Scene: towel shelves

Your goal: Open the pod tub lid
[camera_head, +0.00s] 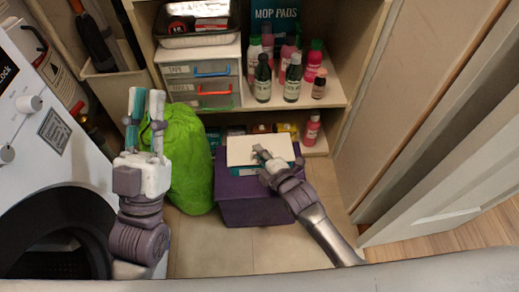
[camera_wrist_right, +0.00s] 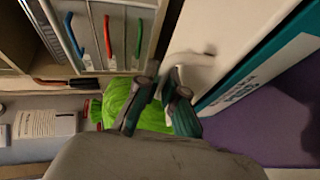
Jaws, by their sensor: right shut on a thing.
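The purple pod tub (camera_head: 255,207) stands on the floor in front of the shelves. Its cream lid (camera_head: 240,145) also shows in the right wrist view (camera_wrist_right: 228,28), beside a teal lettered panel (camera_wrist_right: 262,75) and the purple wall (camera_wrist_right: 255,128). My right gripper (camera_head: 261,153) is over the lid. In the right wrist view my right gripper (camera_wrist_right: 163,92) is shut at a pale curved handle (camera_wrist_right: 190,58) on the lid; the fingers partly hide the contact. I cannot tell how far the lid is raised. My left gripper (camera_head: 146,105) is open and empty, pointing up.
A green bag (camera_head: 187,165) stands just left of the tub. Behind are shelves with bottles (camera_head: 292,80) and a drawer unit (camera_head: 203,78). A washing machine (camera_head: 50,150) is at left, a white door (camera_head: 450,165) at right. Some floor (camera_head: 260,250) is clear in front.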

